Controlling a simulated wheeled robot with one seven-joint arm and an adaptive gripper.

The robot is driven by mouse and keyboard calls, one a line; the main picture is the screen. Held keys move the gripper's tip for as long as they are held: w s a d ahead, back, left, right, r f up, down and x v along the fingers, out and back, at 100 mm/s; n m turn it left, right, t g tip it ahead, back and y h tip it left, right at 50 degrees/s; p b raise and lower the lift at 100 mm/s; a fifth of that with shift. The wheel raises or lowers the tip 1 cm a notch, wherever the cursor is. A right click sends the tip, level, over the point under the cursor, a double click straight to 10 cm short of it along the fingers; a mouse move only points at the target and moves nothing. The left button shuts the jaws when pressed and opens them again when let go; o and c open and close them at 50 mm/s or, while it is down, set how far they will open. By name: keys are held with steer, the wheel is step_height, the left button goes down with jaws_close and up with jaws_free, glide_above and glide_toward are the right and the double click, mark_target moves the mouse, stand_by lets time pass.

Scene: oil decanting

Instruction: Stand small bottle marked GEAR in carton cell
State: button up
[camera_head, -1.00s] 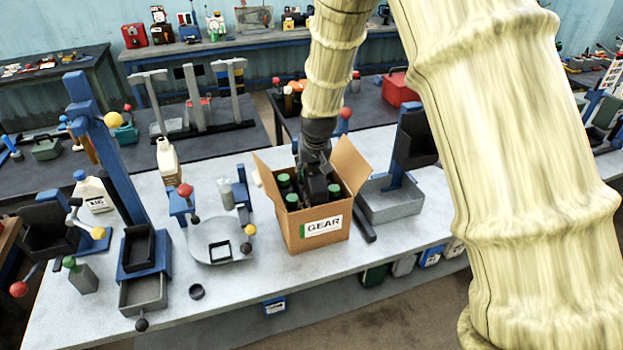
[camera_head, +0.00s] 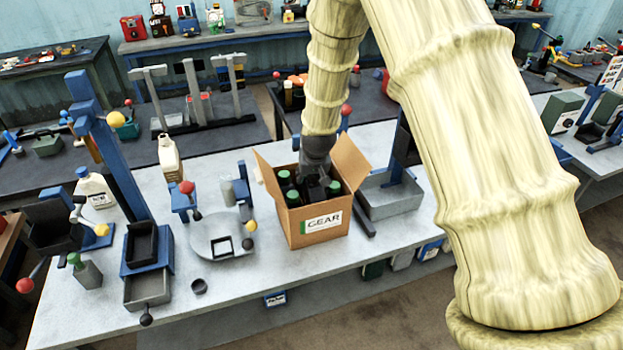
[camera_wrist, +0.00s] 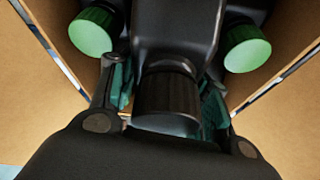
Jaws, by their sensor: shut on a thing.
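The open cardboard carton (camera_head: 345,230) marked GEAR stands on the pale bench. Green-capped dark bottles stand inside it, with caps showing at the left (camera_head: 284,176), front (camera_head: 293,197) and right (camera_head: 334,187). My gripper (camera_head: 314,184) points down into the carton among them. In the wrist view my gripper (camera_wrist: 165,100) is shut on a small dark bottle with a black ribbed cap (camera_wrist: 166,92). Two green caps (camera_wrist: 92,32) flank it, apart from the fingers. The held bottle's base and the cell under it are hidden, so I cannot tell whether it touches the floor.
Raised carton flaps (camera_head: 349,165) stand close to my arm. A grey metal tray (camera_head: 395,203) is to the right, a round plate fixture (camera_head: 215,238) to the left. The bench front is mostly clear.

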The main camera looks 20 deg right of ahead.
steer(key=shift+f+b, duration=0.3)
steer(key=shift+f, duration=0.3)
steer(key=shift+w, duration=0.1)
steer(key=o, duration=1.2)
steer(key=shift+v, duration=0.95)
steer(key=shift+b+v, duration=1.7)
steer(key=shift+v, duration=3.9)
steer(key=shift+w, duration=0.1)
